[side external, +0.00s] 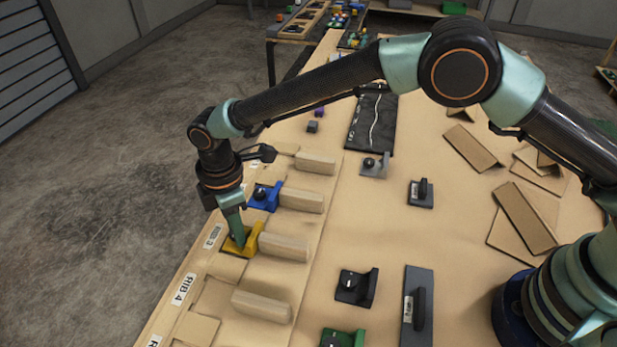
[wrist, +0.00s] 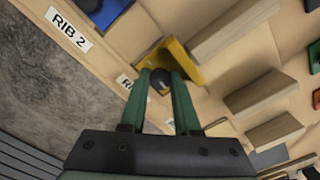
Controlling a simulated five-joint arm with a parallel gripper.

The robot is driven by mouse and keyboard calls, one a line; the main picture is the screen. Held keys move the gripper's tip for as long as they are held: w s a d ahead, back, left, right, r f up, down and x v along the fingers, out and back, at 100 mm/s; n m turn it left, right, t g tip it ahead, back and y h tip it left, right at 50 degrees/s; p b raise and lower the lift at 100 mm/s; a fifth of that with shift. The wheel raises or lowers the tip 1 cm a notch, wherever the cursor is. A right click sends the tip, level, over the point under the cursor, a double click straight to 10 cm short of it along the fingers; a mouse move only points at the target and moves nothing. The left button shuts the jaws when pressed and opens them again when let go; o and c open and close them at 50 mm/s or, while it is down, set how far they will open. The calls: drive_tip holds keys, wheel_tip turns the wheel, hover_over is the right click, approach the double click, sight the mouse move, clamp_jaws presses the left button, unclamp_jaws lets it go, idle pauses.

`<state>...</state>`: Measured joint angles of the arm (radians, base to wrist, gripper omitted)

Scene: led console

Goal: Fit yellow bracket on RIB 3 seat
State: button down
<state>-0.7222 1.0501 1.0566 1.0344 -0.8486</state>
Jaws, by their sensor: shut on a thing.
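The yellow bracket (side external: 256,238) is at the left end of a wooden rib block (side external: 284,247), beside the RIB 3 label (side external: 214,236). It looks upright and level on the seat; I cannot tell whether it touches the board fully. My gripper (side external: 240,243) points down and is shut on the bracket's dark knob. In the wrist view, the green fingers of my gripper (wrist: 161,82) flank the knob, and the yellow bracket (wrist: 183,57) shows its raised wall close to the block's end. The seat under the bracket is hidden.
A blue bracket (side external: 264,197) sits at the neighbouring rib, by the RIB 2 label (wrist: 68,29). The RIB 4 place (side external: 182,289) holds no bracket. Black (side external: 357,287) and green (side external: 342,338) brackets and a long dark plate (side external: 417,305) with a handle stand to the right.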

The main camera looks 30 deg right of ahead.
drive_tip(key=shift+f, duration=0.35)
idle(0.4)
drive_tip(key=c, duration=0.6)
unclamp_jaws()
drive_tip(key=shift+o, duration=0.2)
wheel_tip(320, 180, up, 12)
drive_tip(key=shift+r, duration=0.1)
